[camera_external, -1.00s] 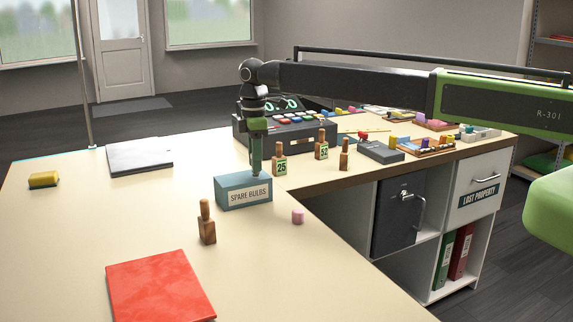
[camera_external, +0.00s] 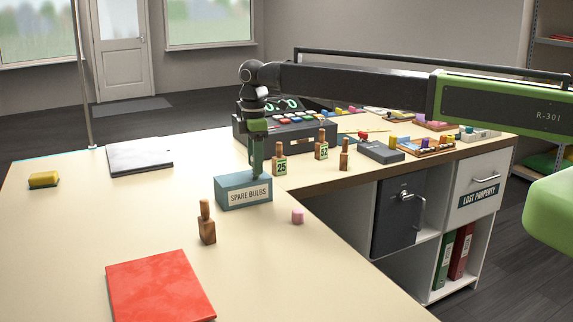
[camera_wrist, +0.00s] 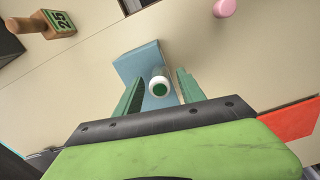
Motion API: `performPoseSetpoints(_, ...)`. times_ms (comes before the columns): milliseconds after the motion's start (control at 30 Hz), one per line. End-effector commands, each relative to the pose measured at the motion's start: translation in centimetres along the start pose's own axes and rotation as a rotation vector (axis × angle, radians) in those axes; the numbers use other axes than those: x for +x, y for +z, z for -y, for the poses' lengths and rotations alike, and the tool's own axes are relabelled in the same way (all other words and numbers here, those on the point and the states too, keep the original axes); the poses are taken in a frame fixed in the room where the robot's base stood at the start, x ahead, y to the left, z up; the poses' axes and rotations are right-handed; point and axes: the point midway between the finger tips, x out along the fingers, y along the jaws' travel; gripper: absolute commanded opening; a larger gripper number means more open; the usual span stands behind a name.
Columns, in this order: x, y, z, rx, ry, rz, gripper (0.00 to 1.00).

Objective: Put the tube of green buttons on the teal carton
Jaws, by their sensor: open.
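The teal carton (camera_external: 230,184), labelled SPARE BULBS, sits on the table near the inner corner. It also shows in the wrist view (camera_wrist: 136,64). The tube of green buttons (camera_wrist: 159,87) is seen end-on in the wrist view, a white ring around a green centre. It appears upright over the carton's top, between my fingers. My gripper (camera_external: 257,174) points straight down just above the carton. In the wrist view my gripper (camera_wrist: 160,76) is open, with a gap showing on both sides of the tube. In the external view the fingers mostly hide the tube.
Wooden stamps stand near the carton, one in front (camera_external: 206,223) and one marked 25 (camera_external: 279,159) behind. A pink cylinder (camera_external: 298,216) is to its right. A red book (camera_external: 160,288) lies in front and a yellow block (camera_external: 43,180) far left.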

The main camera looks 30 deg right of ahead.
Motion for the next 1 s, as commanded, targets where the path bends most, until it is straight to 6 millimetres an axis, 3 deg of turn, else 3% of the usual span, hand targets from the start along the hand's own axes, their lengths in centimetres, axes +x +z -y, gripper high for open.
performPoseSetpoints(533,-11.1,0.0,0.0,0.000,0.000,0.000,0.47)
performPoseSetpoints(667,-12.1,0.0,0.0,0.000,0.000,0.000,0.47)
performPoseSetpoints(1000,-11.8,0.2,0.0,0.003,0.000,0.000,0.47)
